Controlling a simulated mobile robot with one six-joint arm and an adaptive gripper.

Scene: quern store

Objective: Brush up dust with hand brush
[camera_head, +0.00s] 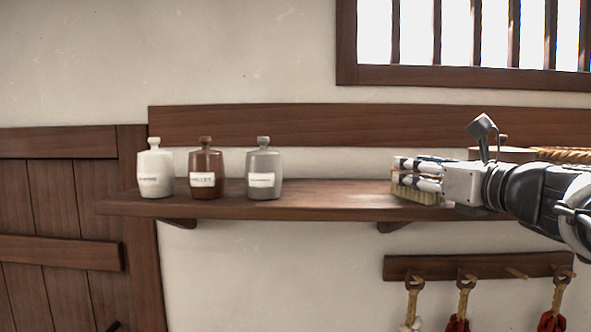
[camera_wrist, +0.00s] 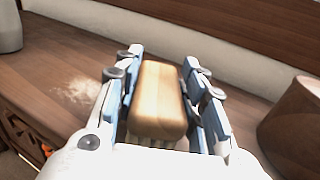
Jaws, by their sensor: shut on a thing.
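My gripper (camera_head: 408,175) is at the right part of the wall shelf in the head view. It is shut on the hand brush, whose pale bristles (camera_head: 413,194) point down at the shelf top. In the wrist view the brush's light wooden back (camera_wrist: 158,98) lies between the two blue-padded fingers of my gripper (camera_wrist: 165,75). A pale patch of dust (camera_wrist: 77,88) lies on the shelf (camera_wrist: 45,60), left of the gripper. Whether the bristles touch the wood cannot be told. In the head view the dust is hard to make out.
White (camera_head: 155,172), brown (camera_head: 206,172) and grey (camera_head: 264,172) labelled jars stand on the left part of the shelf. A round wooden thing (camera_wrist: 293,125) stands close right of the gripper. A peg rail (camera_head: 440,268) hangs below. The shelf between grey jar and brush is clear.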

